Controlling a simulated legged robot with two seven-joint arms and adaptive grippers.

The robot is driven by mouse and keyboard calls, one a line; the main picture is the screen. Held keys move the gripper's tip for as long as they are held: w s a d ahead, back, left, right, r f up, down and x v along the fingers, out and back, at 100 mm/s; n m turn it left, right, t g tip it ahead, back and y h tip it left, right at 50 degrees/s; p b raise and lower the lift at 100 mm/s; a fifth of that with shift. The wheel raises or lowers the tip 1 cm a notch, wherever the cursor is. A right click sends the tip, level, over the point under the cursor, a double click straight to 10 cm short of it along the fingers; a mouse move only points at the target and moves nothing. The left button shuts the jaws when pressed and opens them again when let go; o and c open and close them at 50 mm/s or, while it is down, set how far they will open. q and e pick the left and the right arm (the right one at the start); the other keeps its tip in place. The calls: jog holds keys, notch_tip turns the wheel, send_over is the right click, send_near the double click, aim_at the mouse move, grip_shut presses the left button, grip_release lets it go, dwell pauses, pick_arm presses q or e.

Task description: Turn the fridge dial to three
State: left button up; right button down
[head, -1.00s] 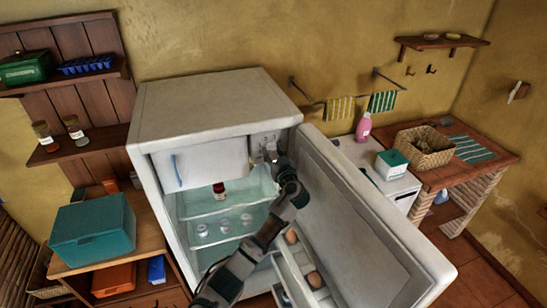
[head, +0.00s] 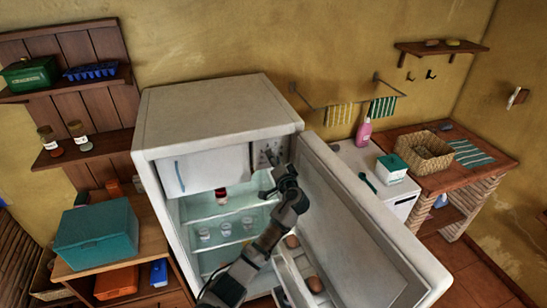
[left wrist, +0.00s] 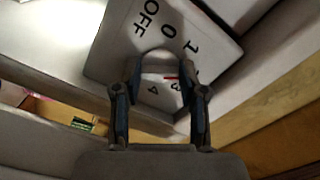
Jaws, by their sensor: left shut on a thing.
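The fridge (head: 220,105) stands with its door (head: 350,220) swung open to the right. A dial plate (left wrist: 125,50) inside at the upper right bears OFF, 0, 1, 3 and 4 in the left wrist view. The pale round dial (left wrist: 158,60) sits on it, with a red mark at its lower right, close to the 3. Whether the mark is exactly on 3, I cannot tell. My left gripper (left wrist: 158,88) is shut on the dial, one finger at each side; fingers hide part of the scale. In the head view the gripper (head: 270,160) largely blends with the panel.
The open door with eggs (head: 314,284) in its rack is close to the right of my left arm. A freezer flap (head: 205,170) is left of the dial. Shelves below hold a dark red jar (head: 221,196) and several small cups.

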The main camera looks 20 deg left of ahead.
pick_arm(q)
jog(key=m+p, duration=0.4)
jog(key=m, duration=0.6)
jog(key=shift+d+f+m, duration=0.1)
jog(key=shift+m, duration=0.2)
jog(key=shift+f, duration=0.1)
